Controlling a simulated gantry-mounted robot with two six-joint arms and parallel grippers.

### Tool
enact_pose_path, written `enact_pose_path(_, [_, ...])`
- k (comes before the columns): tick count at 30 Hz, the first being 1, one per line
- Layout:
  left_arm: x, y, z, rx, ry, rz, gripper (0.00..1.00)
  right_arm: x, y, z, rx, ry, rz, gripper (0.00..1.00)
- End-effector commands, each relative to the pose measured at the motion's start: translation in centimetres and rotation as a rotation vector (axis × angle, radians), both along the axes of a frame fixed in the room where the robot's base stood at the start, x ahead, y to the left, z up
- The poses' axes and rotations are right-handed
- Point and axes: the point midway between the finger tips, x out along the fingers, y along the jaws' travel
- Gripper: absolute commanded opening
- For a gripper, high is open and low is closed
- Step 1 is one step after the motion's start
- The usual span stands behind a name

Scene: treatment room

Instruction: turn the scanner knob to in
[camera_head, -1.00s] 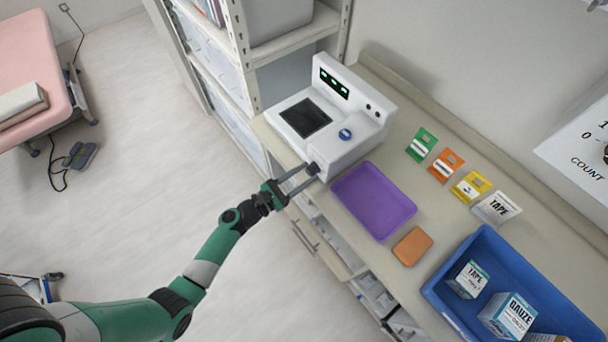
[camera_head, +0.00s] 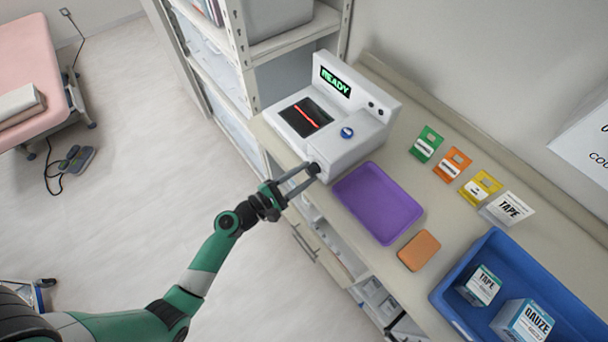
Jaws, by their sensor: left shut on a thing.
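The white scanner (camera_head: 352,152) stands on the counter below the shelf. Its display (camera_head: 335,82) reads READY in green, and a red line glows across its dark scan window (camera_head: 306,116). A blue button (camera_head: 347,132) sits on its top. The small dark scanner knob (camera_head: 314,169) is on the scanner's front side, partly hidden by my fingers. My left gripper (camera_head: 306,176) reaches in from the lower left and is shut on the knob. My right gripper is not in view.
A purple tray (camera_head: 378,204) and an orange block (camera_head: 419,250) lie right of the scanner. A blue bin (camera_head: 455,286) holds TAPE and GAUZE boxes.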

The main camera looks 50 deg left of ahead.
Motion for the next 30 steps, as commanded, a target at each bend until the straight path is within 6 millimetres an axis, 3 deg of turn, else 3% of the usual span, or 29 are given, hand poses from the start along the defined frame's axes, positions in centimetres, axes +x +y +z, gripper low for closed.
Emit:
enact_pose_path(11, [0.0,0.0,0.0,0.006,0.0,0.0,0.0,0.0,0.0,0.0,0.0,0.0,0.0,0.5])
enact_pose_path(12, [0.0,0.0,0.0,0.005,0.0,0.0,0.46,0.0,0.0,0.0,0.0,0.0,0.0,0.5])
enact_pose_path(17, [0.0,0.0,0.0,0.005,0.0,0.0,0.72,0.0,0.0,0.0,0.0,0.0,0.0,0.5])
enact_pose_path(26, [-0.2,0.0,0.0,0.004,0.0,0.001,0.72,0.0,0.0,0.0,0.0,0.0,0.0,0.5])
enact_pose_path(30, [-1.8,0.2,0.0,0.004,0.001,0.003,0.72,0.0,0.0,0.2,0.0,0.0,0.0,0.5])
